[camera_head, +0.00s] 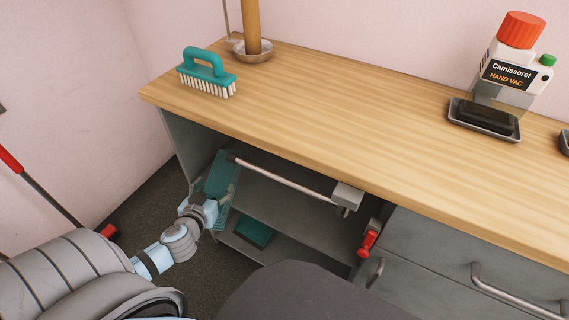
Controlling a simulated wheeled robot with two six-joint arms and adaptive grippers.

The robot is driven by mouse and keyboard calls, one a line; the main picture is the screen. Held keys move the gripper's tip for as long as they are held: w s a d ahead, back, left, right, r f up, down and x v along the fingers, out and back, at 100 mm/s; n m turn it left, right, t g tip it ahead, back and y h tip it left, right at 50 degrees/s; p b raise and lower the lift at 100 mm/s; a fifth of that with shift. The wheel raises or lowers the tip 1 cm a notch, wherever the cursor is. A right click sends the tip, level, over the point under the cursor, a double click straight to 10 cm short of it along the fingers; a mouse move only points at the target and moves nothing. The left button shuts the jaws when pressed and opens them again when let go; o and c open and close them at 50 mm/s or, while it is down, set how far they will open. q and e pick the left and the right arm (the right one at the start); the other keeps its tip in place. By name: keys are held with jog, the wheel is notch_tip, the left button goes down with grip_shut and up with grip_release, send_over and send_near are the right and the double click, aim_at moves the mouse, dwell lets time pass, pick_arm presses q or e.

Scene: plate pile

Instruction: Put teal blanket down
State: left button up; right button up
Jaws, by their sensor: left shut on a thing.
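A teal blanket (219,170) shows as a flat, tilted piece at the left opening of the grey cabinet, beside the left end of a metal rail. My left gripper (210,198) is at its lower edge and is shut on it. The gripper partly covers the blanket's lower part, and I cannot tell whether the blanket touches the rail. Another dark teal flat piece (254,232) lies on the lower shelf inside the cabinet, to the right of the gripper. My right gripper is not in view.
The metal rail (285,180) crosses the front of the open shelves (290,212). Drawers with handles (505,292) are at right. Red-ended pole (50,195) is at left.

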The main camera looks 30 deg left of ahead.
aim_at(232, 170)
pick_arm(q)
jog(key=w+b, duration=0.1)
jog(key=w, duration=0.7)
jog(key=shift+w+a+r+b, duration=0.1)
jog(key=shift+w+a+b, duration=0.05)
jog(key=shift+w+b, duration=0.2)
jog(key=w+b, duration=0.3)
jog(key=w, duration=0.6)
notch_tip(232, 170, down, 6)
jog(key=b, duration=0.4)
jog(key=shift+w+a+f, duration=0.1)
jog(key=shift+f, duration=0.1)
jog(key=shift+o, duration=0.2)
jog(key=shift+w+f+b, duration=0.2)
jog(key=shift+f+b, duration=0.15)
jog(key=shift+b, duration=0.05)
jog(key=shift+r, duration=0.1)
jog(key=shift+c, duration=0.2)
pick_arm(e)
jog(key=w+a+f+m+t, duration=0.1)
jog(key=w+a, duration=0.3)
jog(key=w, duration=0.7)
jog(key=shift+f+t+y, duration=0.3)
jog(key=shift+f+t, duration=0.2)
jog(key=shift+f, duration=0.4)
pick_arm(q)
jog(key=o, duration=1.7)
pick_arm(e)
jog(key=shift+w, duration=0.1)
